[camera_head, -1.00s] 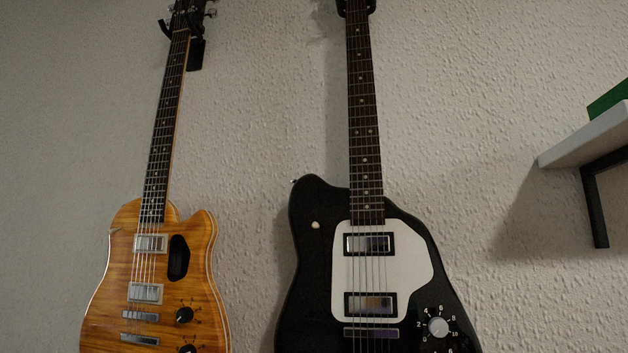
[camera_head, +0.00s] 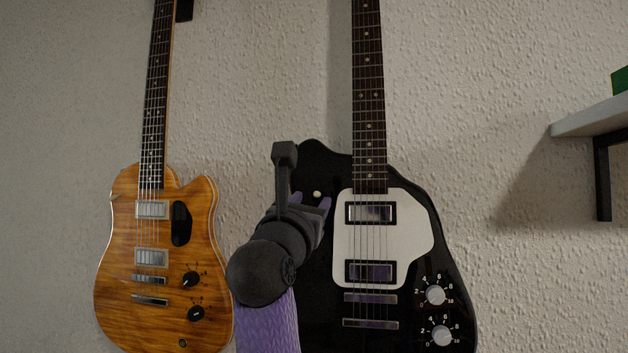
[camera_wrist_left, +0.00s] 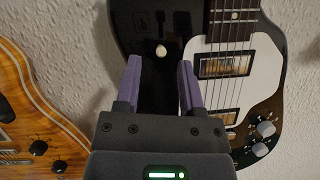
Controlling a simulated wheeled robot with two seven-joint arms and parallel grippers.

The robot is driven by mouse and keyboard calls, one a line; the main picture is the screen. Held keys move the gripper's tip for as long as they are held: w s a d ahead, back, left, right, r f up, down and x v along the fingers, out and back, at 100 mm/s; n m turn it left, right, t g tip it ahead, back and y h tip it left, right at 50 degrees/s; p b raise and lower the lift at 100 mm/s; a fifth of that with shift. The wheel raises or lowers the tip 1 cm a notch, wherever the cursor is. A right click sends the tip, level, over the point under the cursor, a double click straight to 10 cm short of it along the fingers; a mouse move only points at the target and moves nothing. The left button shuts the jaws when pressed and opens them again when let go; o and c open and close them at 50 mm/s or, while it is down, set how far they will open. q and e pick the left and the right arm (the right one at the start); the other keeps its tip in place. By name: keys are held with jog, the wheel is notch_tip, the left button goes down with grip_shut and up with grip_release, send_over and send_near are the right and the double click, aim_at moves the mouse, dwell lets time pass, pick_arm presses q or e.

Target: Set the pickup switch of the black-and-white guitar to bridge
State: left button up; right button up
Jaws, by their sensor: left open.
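The black-and-white guitar (camera_head: 325,300) hangs on the wall, with a white pickguard (camera_head: 409,240), two pickups and two silver knobs. Its small cream switch tip (camera_head: 317,194) sits on the upper left of the black body. It also shows in the left wrist view (camera_wrist_left: 161,50), just beyond and between the fingertips. My left gripper (camera_head: 311,200) is open, its purple fingers pointing at the switch from below. In the left wrist view the gripper (camera_wrist_left: 158,75) has nothing between its fingers. The switch's exact tilt is too small to tell. My right gripper is not in view.
An orange wood guitar (camera_head: 130,290) with dark knobs hangs to the left. A white shelf (camera_head: 590,118) on a black bracket (camera_head: 602,180) juts out at the right, with a green object on it. Bare textured wall lies between the guitars and the shelf.

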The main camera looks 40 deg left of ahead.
aim_at(318, 194)
pick_arm(q)
jog(key=shift+p+x, duration=0.35)
jog(key=shift+x, duration=0.75)
jog(key=shift+w, duration=0.1)
grip_shut()
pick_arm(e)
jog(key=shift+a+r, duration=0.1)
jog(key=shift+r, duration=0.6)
